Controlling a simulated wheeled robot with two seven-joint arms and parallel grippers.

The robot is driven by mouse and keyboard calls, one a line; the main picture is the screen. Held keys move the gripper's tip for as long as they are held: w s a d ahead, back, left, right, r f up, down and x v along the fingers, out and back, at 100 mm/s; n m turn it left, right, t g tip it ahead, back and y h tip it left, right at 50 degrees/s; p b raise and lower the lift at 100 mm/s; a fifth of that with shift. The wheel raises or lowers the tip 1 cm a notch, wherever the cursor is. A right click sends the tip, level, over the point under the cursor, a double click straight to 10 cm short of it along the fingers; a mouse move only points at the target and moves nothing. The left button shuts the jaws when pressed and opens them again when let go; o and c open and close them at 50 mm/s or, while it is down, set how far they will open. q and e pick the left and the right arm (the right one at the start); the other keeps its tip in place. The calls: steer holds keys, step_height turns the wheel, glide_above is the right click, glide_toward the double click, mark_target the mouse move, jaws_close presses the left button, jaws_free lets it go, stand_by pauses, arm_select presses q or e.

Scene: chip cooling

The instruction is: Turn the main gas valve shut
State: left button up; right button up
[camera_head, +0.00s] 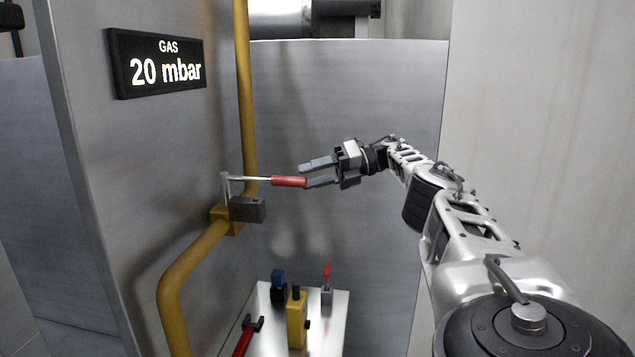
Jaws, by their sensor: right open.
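The main gas valve (238,213) sits on the yellow gas pipe (243,90). Its lever is a silver bar with a red grip (289,182) at its right end, and it points to the right, about level and across the upright pipe. My right gripper (318,175) is open, with its fingers pointing left at the end of the red grip. One finger shows above the grip's end and one beside or just below it. I cannot tell whether either finger touches it. My left gripper is not in view.
A black gauge sign reading "GAS 20 mbar" (157,65) is on the metal panel at the left. Below, a pale shelf (338,305) holds a yellow device (297,320), a red-handled tool (243,338) and small fittings. A metal wall stands behind my right gripper.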

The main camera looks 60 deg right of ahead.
arm_select(q)
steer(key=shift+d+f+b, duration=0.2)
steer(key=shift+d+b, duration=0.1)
steer(key=shift+b, duration=0.35)
arm_select(e)
steer(key=shift+s+d+r, duration=0.1)
steer(key=shift+s+d, duration=0.3)
steer(key=shift+s, duration=0.2)
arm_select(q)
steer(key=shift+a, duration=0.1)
